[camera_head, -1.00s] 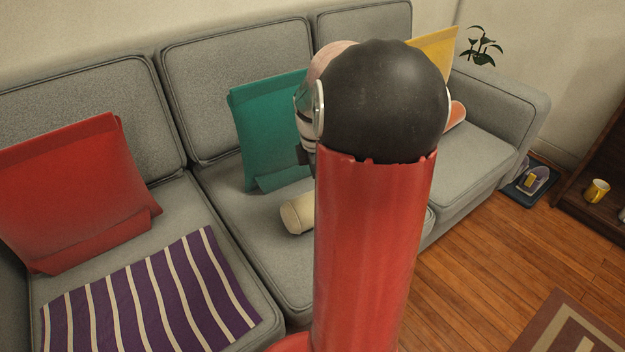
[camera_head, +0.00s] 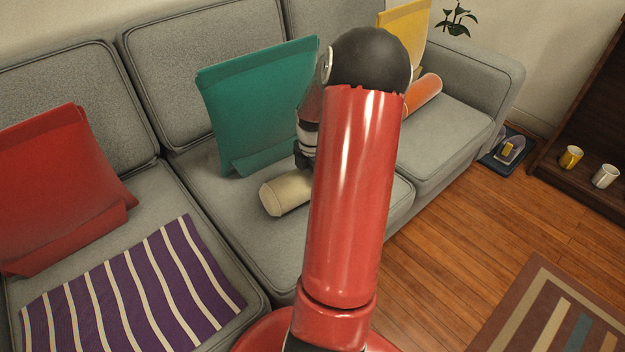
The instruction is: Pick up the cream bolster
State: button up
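The cream bolster (camera_head: 285,196) lies on the middle seat of the grey sofa (camera_head: 228,215), in front of the teal cushion (camera_head: 258,105). Its left end shows; its right part is hidden behind my red arm. My gripper (camera_head: 303,160) is partly in view just above and behind the bolster, beside the arm. Its fingers are small, dark and mostly hidden, so I cannot tell whether they are open or shut, or whether they touch the bolster.
A red cushion (camera_head: 62,185) and a purple striped cloth (camera_head: 130,285) are on the left seat. A yellow cushion (camera_head: 402,22) and an orange bolster (camera_head: 423,93) are at the right. A dark shelf with mugs (camera_head: 571,157) stands at right. Wooden floor (camera_head: 440,240) is open in front.

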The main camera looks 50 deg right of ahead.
jog(key=c, duration=1.1)
jog(key=shift+c, duration=0.3)
jog(key=shift+r, duration=0.1)
